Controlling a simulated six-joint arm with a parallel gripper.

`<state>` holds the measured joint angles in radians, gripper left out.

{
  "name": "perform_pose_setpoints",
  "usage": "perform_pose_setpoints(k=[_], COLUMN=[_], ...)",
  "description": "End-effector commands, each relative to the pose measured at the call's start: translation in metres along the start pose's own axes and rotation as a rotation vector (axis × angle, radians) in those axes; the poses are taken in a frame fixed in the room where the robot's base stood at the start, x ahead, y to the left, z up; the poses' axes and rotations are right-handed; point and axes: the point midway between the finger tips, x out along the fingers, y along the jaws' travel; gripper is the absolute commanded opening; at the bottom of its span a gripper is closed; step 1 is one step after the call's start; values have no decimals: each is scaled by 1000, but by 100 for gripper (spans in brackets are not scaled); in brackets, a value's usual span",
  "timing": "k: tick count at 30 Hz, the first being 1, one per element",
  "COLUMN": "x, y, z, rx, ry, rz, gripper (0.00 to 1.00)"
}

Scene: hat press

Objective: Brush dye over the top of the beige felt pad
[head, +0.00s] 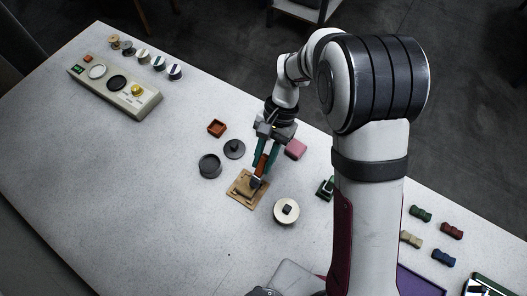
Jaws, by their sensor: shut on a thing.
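The beige felt pad (243,188) appears to sit on a tan wooden board (239,199) near the middle of the table. My gripper (264,165), with teal fingers, is above the board's upper right side. It is shut on a brush (261,168) with an orange-brown handle and a dark lower end. The brush points down, with its lower end over the right part of the pad. I cannot tell whether the bristles touch the pad, and the brush hides part of it. Any dye on the pad is too small to make out.
A black round dish (210,166), a dark round lid (234,149), a small orange-brown tray (217,128), a pink block (296,149) and a cream round pot (286,211) surround the board. A control panel (115,87) stands far left. The left tabletop is clear.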

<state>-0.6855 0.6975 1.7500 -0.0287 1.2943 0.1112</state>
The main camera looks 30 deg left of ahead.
Motion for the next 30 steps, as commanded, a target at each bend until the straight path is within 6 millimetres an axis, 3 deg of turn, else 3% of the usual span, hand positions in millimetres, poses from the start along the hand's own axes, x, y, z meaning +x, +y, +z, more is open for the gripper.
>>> perform_pose_setpoints(k=[1, 11, 22, 30], x=[7, 5, 5, 16], y=[-1, -33, 2, -3], z=[-3, -2, -2, 17], rx=[0, -1, 2, -2], ry=[-2, -1, -1, 0], rz=[1, 1, 0, 1], gripper=[0, 0, 0, 0])
